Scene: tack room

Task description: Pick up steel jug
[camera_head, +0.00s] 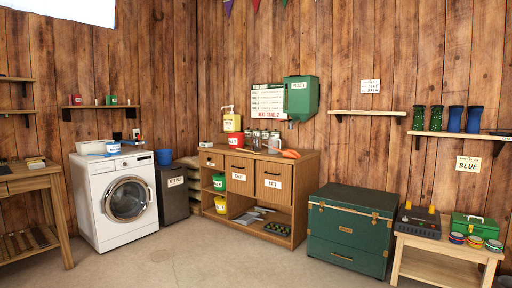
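Neither of my grippers shows in the head view. I cannot pick out the steel jug for certain. Several small grey, shiny vessels (265,136) stand in a group on top of the wooden cabinet (300,162), against the back wall. They are too small to tell whether one of them is the jug. A red bucket (236,141) and a yellow pump container (231,123) stand to their left, and an orange item (291,154) lies to their right.
A white washing machine (115,200) and dark bin (174,195) stand left of the cabinet. A green chest (348,230) and a low wooden table (438,262) stand to the right. A green dispenser (301,95) hangs above the cabinet. The floor (200,262) in front is clear.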

